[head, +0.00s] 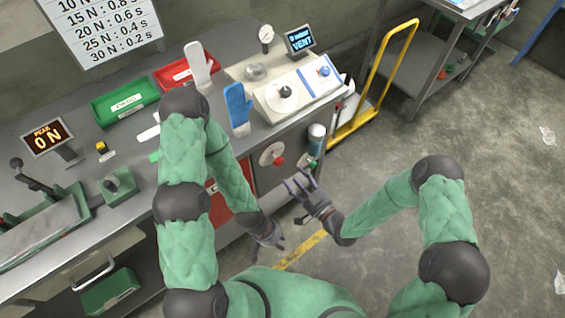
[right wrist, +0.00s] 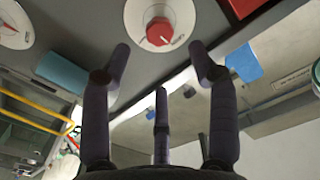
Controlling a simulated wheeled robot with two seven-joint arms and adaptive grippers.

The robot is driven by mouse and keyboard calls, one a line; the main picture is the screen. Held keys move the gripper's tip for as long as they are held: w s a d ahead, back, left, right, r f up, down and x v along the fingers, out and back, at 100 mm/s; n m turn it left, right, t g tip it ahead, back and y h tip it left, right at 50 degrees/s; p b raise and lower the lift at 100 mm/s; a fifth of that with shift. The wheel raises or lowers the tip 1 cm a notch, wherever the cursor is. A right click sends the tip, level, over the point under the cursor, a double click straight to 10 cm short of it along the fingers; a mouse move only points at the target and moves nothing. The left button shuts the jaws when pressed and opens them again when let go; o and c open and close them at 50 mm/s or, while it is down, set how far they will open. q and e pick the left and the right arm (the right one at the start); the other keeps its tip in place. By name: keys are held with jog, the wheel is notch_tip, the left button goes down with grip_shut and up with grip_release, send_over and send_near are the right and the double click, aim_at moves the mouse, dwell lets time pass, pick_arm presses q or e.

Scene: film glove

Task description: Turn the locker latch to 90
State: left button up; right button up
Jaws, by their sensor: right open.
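A round white dial plate (head: 265,152) with a red knob (head: 279,161), which looks like the locker latch, is on the front of the grey cabinet. In the right wrist view the red knob (right wrist: 160,31) is at the top middle, with small markings around it. My right gripper (head: 297,184) is open and empty, with its fingers toward the cabinet front and apart from the knob. In the right wrist view its fingers (right wrist: 160,60) are spread below the knob. My left gripper (head: 272,240) hangs low beside the cabinet; its fingers are too small to read.
A second round plate (right wrist: 14,22) is at the wrist view's left. The bench top holds a green bin (head: 126,103), a red bin (head: 176,74), a white glove form (head: 199,65), a blue one (head: 238,107) and a control box (head: 297,91).

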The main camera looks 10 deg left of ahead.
aim_at(281, 163)
jog(key=b+x, duration=0.1)
jog(key=x, duration=0.8)
jog(key=shift+w+a+b, duration=0.1)
jog(key=shift+a+b, duration=0.15)
jog(key=shift+b, duration=0.15)
jog(key=c, duration=1.2)
